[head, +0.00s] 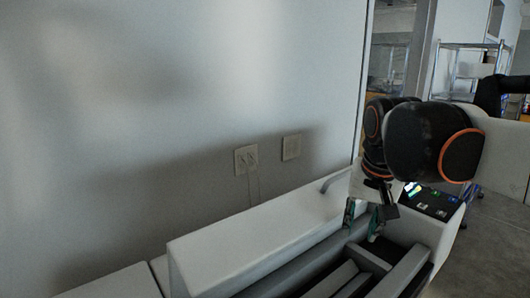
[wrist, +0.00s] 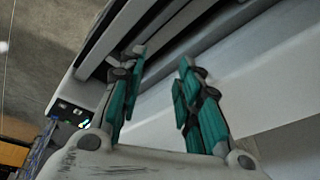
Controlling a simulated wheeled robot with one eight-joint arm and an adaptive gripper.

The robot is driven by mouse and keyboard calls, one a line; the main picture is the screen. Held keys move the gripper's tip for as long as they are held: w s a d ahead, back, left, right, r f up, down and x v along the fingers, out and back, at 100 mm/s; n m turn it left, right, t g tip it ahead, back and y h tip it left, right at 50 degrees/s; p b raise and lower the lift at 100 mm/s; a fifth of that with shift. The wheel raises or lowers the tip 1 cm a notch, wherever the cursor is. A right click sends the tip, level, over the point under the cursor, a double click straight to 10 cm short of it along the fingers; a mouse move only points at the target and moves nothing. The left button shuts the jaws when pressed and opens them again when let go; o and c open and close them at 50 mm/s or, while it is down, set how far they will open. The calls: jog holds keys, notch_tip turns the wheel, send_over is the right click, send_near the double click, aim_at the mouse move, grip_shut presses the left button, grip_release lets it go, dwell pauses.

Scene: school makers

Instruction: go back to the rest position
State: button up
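My gripper (head: 362,222) hangs over the white machine (head: 225,243), near its control panel end, pointing down. In the wrist view its two teal fingers (wrist: 162,60) stand apart with nothing between them, so it is open and empty. Dark slots and grey rails of the machine lie beyond the fingertips. I cannot tell the exact gap between fingertips and machine. My black arm with orange rings reaches in from the right in the head view.
A control panel (head: 430,203) with lit buttons sits at the machine's right end. A pale wall (head: 150,110) with two outlet plates (head: 246,159) stands close behind it. Metal shelving (head: 462,62) is at the back right. Bare grey floor (head: 490,255) shows at right.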

jog(key=s+f+n+t+b, duration=0.2)
jog(key=s+f+b, duration=0.2)
jog(key=f, duration=0.7)
jog(key=s+f+n+t+b, duration=0.1)
jog(key=s+f+n+b, duration=0.1)
jog(key=s+f+b, duration=0.3)
jog(key=s+f, duration=0.4)
jog(key=f, duration=0.1)
jog(key=shift+s+f+t, duration=0.25)
jog(key=shift+f+t, duration=0.1)
jog(key=shift+t, duration=0.05)
